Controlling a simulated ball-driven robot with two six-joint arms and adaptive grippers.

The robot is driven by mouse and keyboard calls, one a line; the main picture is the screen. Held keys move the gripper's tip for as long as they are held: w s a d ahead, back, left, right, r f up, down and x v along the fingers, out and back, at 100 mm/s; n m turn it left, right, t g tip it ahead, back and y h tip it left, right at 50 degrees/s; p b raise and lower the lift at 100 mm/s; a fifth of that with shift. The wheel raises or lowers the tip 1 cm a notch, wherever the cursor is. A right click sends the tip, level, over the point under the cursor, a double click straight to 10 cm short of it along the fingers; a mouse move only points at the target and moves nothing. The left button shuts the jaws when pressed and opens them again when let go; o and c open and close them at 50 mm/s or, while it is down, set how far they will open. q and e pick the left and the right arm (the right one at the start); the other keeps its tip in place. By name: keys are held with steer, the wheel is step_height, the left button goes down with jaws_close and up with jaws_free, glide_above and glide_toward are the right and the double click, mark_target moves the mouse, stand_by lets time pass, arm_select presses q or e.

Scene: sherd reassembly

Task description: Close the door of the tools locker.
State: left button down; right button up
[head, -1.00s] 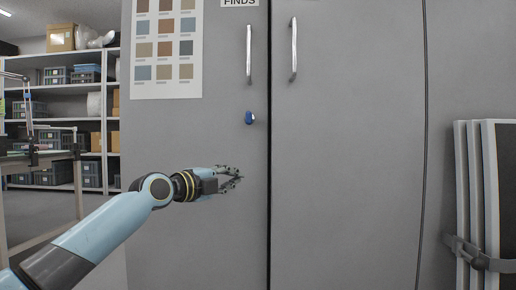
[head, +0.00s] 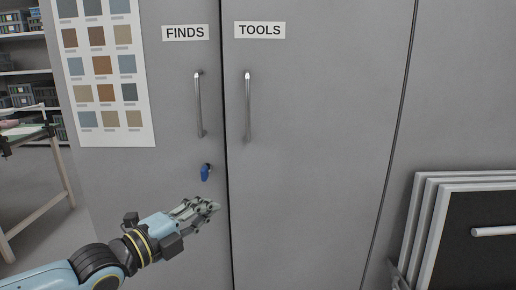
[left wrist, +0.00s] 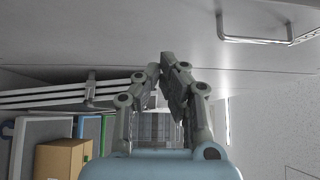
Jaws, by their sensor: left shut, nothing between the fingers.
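The grey tools locker door (head: 310,130) fills the middle of the head view, with a "TOOLS" label (head: 260,30) and a vertical bar handle (head: 248,106) near its left edge. It looks flush with the finds door (head: 185,80) beside it, with a thin dark seam between them. My left gripper (head: 214,207) is shut and empty, in front of the finds door just left of the seam, below the handles. In the left wrist view its fingers (left wrist: 165,58) are together near a grey door surface; contact cannot be told. My right gripper is not in view.
A blue key or tag (head: 206,172) hangs at the finds door's lock, just above my left gripper. A colour chart (head: 105,70) is on the left. Framed panels (head: 425,230) lean at the right. A table (head: 40,180) stands at the far left.

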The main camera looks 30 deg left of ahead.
arm_select(q)
steer(key=b, duration=0.8)
glide_toward(252, 176)
steer(key=d, duration=0.3)
steer(key=w, duration=0.1)
steer(key=w+a+b, duration=0.1)
steer(key=w, duration=0.2)
steer(key=shift+a+f+b, duration=0.2)
steer(key=shift+a+b, duration=0.1)
steer(key=shift+b, duration=0.1)
steer(key=shift+w+a+r, duration=0.2)
steer(key=shift+w+a, duration=0.15)
steer(key=shift+w, duration=0.15)
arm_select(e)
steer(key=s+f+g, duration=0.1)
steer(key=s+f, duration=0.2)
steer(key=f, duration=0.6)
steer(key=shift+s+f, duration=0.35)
